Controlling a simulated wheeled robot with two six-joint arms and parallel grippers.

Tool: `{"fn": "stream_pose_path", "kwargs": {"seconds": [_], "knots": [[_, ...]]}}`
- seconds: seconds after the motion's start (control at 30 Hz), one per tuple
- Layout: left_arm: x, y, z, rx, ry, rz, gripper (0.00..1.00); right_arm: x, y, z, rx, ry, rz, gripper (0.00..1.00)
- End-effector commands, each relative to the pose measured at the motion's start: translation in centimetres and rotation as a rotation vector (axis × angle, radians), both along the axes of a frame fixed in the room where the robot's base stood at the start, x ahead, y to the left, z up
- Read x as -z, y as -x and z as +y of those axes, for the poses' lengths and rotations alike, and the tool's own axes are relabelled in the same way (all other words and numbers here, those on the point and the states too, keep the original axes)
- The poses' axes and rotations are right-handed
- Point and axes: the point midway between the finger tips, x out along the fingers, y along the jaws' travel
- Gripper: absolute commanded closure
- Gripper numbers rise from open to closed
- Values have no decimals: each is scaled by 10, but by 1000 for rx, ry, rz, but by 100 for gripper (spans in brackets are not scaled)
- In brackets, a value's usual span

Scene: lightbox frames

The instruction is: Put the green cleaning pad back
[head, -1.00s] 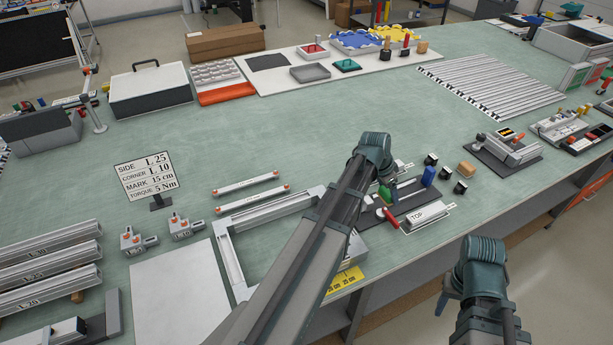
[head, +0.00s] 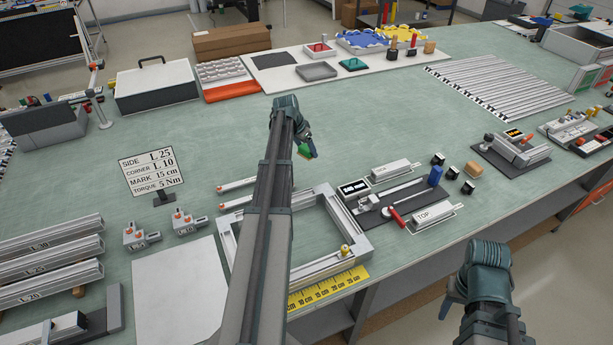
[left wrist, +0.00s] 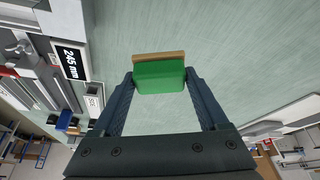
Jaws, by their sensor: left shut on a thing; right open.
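The green cleaning pad (head: 306,152) is in my left gripper (head: 309,142), held above the bench beyond the aluminium frame. In the left wrist view the pad (left wrist: 160,77) is a green block with a tan strip along its far edge. Both fingers of the left gripper (left wrist: 161,84) press on its sides. Its underside is hidden. My right gripper (head: 448,298) is low at the right, off the bench's front edge, open and mostly hidden by its own arm.
A dark measuring board (head: 372,222) with a red-handled tool and blue block lies right of the aluminium frame (head: 226,243). A white mat (head: 285,85) at the back carries a grey tray (head: 316,71) and a teal tray (head: 353,64). The bench between is clear.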

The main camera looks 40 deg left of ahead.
Motion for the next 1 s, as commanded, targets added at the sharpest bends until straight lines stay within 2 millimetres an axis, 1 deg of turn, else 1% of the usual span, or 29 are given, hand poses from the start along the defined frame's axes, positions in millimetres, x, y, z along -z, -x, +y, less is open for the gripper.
{"fn": "stream_pose_path", "kwargs": {"seconds": [0.17, 0.4, 0.47, 0.53, 0.7, 0.77, 0.87, 1.0], "knots": [[15, 0, -1, 1, 0, 0, 68, 15, 0, 0, 0, 0, 0, 50], [53, 0, -1, 1, 0, 0, 68, 53, 0, 0, 1, 0, 0, 50], [60, 0, -1, 1, 0, 0, 68, 60, 0, 0, 0, 0, 0, 50], [64, 0, -1, 1, 0, 0, 68, 64, 0, 0, 0, 0, 0, 50], [63, 0, -1, 1, 0, 0, 68, 63, 0, 0, 0, 0, 0, 50], [65, 0, -1, 1, 0, 0, 68, 65, 0, 0, 0, 0, 0, 50], [75, 0, -1, 1, 0, 0, 68, 75, 0, 0, 0, 0, 0, 50], [93, 0, -1, 1, 0, 0, 68, 93, 0, 0, 0, 0, 0, 50]]}}
